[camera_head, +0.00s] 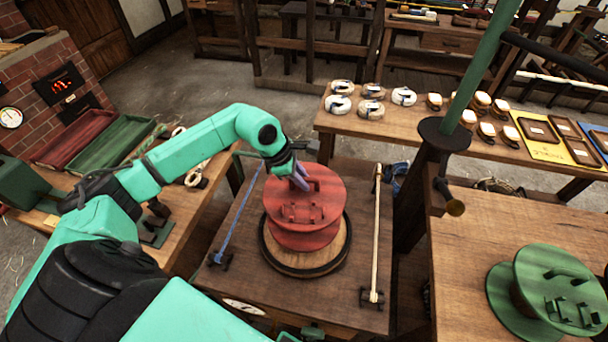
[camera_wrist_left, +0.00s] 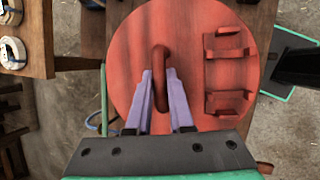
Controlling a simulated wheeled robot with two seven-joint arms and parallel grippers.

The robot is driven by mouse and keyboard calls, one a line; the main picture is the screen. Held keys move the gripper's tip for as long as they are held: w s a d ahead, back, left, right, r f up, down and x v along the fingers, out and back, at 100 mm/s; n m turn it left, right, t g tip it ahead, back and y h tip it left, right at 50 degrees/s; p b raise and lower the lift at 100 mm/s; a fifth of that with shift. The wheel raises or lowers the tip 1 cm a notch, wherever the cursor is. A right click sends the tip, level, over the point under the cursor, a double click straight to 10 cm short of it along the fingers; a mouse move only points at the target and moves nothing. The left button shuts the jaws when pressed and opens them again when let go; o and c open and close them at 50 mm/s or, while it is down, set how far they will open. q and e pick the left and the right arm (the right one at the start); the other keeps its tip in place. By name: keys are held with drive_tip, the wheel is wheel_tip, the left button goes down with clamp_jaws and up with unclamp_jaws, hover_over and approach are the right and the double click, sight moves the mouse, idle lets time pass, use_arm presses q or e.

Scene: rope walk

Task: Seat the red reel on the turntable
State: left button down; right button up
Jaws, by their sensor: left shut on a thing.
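The red reel (camera_head: 304,221) is upright over the round wooden turntable (camera_head: 304,264) in the middle of the central table. I cannot tell whether its lower flange touches the turntable. My left gripper (camera_head: 300,180) reaches in from the left to the back of the reel's top flange. In the left wrist view the gripper (camera_wrist_left: 163,95) has its two purple fingers shut on the looped red handle on top of the reel (camera_wrist_left: 192,50). Two red brackets stand on the flange beside the handle. My right gripper is not in view.
A green reel (camera_head: 553,290) stands on the right table. A blue rod (camera_head: 238,215) and a pale rod (camera_head: 376,235) flank the turntable. A dark post with a green pole (camera_head: 436,160) rises right of it. Rope coils (camera_head: 372,91) lie on the back bench.

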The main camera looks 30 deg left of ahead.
sight(300, 190)
use_arm(q)
drive_tip(key=shift+w+f, duration=0.15)
drive_tip(key=shift+f, duration=0.35)
drive_tip(key=shift+f+b, duration=0.85)
drive_tip(key=shift+b, duration=0.05)
drive_tip(key=shift+f+b, duration=1.35)
drive_tip(key=shift+b, duration=0.05)
drive_tip(key=shift+f+b, duration=0.25)
drive_tip(key=shift+b, duration=0.05)
drive_tip(key=c, duration=0.7)
unclamp_jaws()
drive_tip(key=shift+r+p, duration=1.9)
drive_tip(key=shift+r, duration=1.6)
